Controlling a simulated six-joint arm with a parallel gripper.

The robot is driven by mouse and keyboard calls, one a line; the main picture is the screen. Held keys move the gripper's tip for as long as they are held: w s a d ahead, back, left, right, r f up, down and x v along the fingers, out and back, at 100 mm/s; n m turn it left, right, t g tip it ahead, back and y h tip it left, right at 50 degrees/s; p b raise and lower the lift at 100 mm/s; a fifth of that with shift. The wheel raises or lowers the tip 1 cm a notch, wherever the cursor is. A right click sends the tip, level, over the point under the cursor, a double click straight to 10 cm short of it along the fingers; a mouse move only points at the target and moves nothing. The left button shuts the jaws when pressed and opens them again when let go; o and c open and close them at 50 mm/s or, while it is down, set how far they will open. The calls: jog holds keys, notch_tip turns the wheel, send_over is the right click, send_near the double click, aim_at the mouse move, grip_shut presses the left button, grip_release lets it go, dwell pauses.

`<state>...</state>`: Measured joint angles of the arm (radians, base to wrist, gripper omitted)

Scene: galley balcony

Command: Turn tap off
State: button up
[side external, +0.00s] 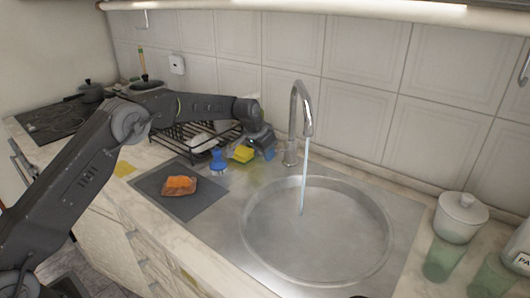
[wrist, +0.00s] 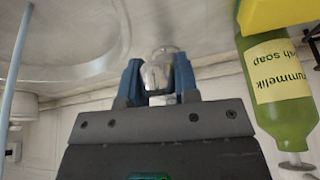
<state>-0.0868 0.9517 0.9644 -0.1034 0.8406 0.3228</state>
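The chrome tap (side external: 294,120) has a tall curved spout and stands at the back left of the round sink (side external: 256,262). A thin stream of water (side external: 304,180) runs from it into the basin; the stream also shows at the left edge of the wrist view (wrist: 14,75). My gripper (side external: 268,152) is low, just left of the tap's base. In the wrist view, its blue fingers (wrist: 158,82) stand apart with a shiny metal part of the tap (wrist: 157,70) between them in the picture. I cannot tell whether they touch it.
A green soap bottle (wrist: 277,90) stands close beside my gripper, with a yellow sponge (side external: 243,153) near it. A blue brush (side external: 217,160), a dish rack (side external: 180,139) and a board (side external: 190,204) with orange food are left. A white pot (side external: 460,220) and green glasses (side external: 443,258) are right.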

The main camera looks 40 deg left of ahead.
grip_shut()
jog(key=shift+s+f+t, duration=0.15)
jog(key=shift+f+t, duration=0.5)
jog(key=shift+t, duration=0.15)
jog(key=shift+o, duration=1.4)
grip_release()
jog(key=v, duration=1.3)
jog(key=shift+s+a+r, duration=0.15)
jog(key=shift+a+r, duration=0.15)
jog(key=shift+r, duration=0.1)
